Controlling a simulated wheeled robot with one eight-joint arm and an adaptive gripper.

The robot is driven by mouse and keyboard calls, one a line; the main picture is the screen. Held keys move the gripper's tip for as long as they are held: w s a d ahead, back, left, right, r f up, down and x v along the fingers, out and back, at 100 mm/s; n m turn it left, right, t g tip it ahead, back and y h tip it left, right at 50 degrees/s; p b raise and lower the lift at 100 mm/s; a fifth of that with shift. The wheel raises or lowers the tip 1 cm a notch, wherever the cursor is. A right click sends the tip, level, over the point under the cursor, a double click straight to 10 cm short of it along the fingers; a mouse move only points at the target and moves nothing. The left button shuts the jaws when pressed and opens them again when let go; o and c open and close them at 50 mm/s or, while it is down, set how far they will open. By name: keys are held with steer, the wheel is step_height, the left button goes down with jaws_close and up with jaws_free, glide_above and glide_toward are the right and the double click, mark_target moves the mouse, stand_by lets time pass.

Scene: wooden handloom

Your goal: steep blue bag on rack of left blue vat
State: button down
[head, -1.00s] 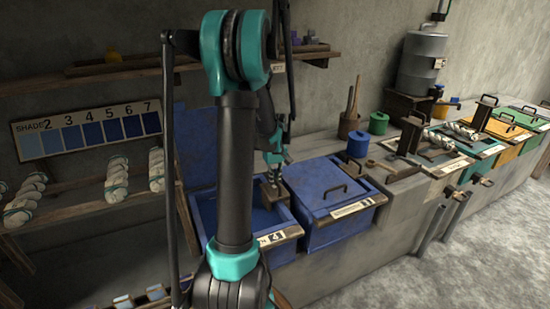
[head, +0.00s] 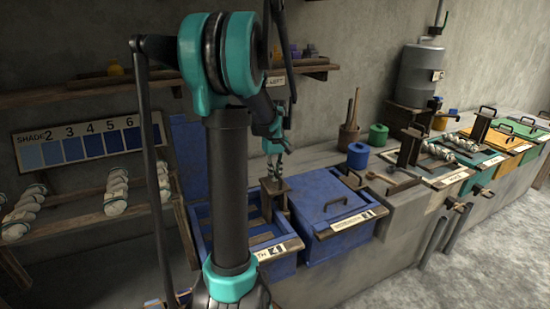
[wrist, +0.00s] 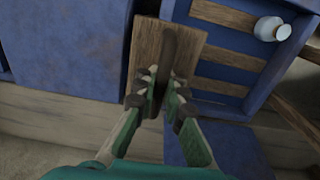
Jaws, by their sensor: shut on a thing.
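The left blue vat (head: 284,262) stands open behind my arm in the head view. Its rack of wooden slats (head: 266,241) shows near the vat's top. My gripper (head: 273,174) is shut on the rack's dark upright handle (wrist: 169,48), which has a wooden plate (head: 277,185) at its top. In the wrist view my gripper (wrist: 160,92) pinches this handle, and slats (wrist: 228,56) show beside it. A small pale bluish bag-like thing (wrist: 272,29) is at the slats' far end; I cannot tell for certain that it is the bag. My arm hides part of the vat in the head view.
A lidded blue vat (head: 335,215) stands close to the right. Shelves with skeins (head: 116,190) and a shade chart (head: 85,143) are at the left.

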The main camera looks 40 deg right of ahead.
steer(key=shift+r, duration=3.75)
steer(key=shift+c, duration=1.6)
jaws_free()
step_height(320, 180, up, 7)
